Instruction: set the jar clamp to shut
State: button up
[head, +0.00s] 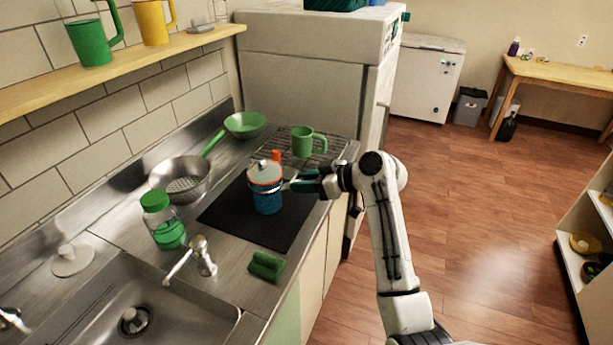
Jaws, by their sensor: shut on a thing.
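A blue jar (267,201) with a whitish lid (264,172) stands upright on a black mat (233,213) on the steel counter. A metal band runs around it just below the lid. An orange clamp lever (276,156) sticks up at the back of the lid. My gripper (289,185) reaches in from the right and is shut at the jar's right side, at band height. The fingertips are small and partly merge with the jar, so the exact part held is hard to tell.
A green mug (303,142) stands on the rack behind. The sink (130,300) is at front left.

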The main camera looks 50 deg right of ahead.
jog(key=r+g+p, duration=0.1)
jog(key=p, duration=0.1)
jog(key=w+r+g+h+p, duration=0.1)
jog(key=shift+a+r+g+p, duration=0.2)
jog(key=shift+r+g+p, duration=0.05)
jog(key=shift+g+p, duration=0.15)
jog(key=g+p, duration=0.1)
jog(key=w+g+h+p, duration=0.1)
jog(key=shift+w+a+r+g, duration=0.2)
jog(key=shift+w+r+g, duration=0.1)
jog(key=shift+r, duration=0.1)
jog(key=g, duration=0.1)
jog(key=w+g, duration=0.1)
jog(key=g+h+p, duration=0.1)
jog(key=shift+w+a+r, duration=0.25)
jog(key=shift+w+a, duration=0.05)
jog(key=shift+a, duration=0.05)
jog(key=shift+w+a+g+h, duration=0.25)
jog(key=shift+w+g+h, duration=0.35)
jog(key=shift+g, duration=0.6)
jog(key=shift+w, duration=0.15)
jog(key=o, duration=1)
jog(key=shift+o, duration=0.3)
